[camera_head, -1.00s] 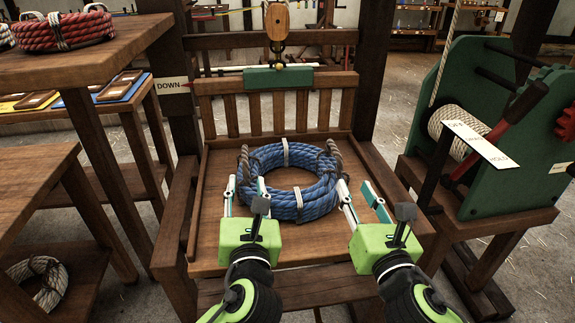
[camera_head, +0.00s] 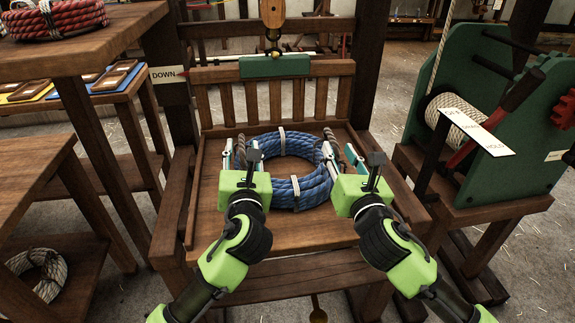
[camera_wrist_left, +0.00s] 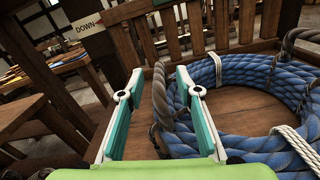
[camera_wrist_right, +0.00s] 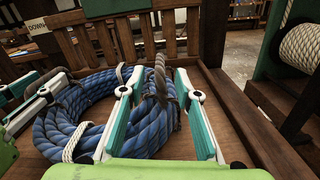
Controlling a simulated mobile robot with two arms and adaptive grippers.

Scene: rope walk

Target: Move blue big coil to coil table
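The blue big coil (camera_head: 286,181) lies flat on a wooden seat-like platform (camera_head: 285,232) with a slatted back. It has white ties and a brown rope handle on each side. My left gripper (camera_head: 234,155) is open at the coil's left side, with the left handle (camera_wrist_left: 160,96) between its fingers and gaps beside it. My right gripper (camera_head: 341,155) is open at the right side, with the right handle (camera_wrist_right: 160,80) between its fingers. Neither gripper is closed on a handle. The coil's near edges are partly hidden by my grippers.
A wooden table (camera_head: 100,40) at upper left bears a red coil (camera_head: 58,20); I cannot tell whether it is the coil table. A lower table (camera_head: 25,165) stands at left, with a pale coil (camera_head: 38,272) on its shelf. A green winch (camera_head: 500,120) stands close at right.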

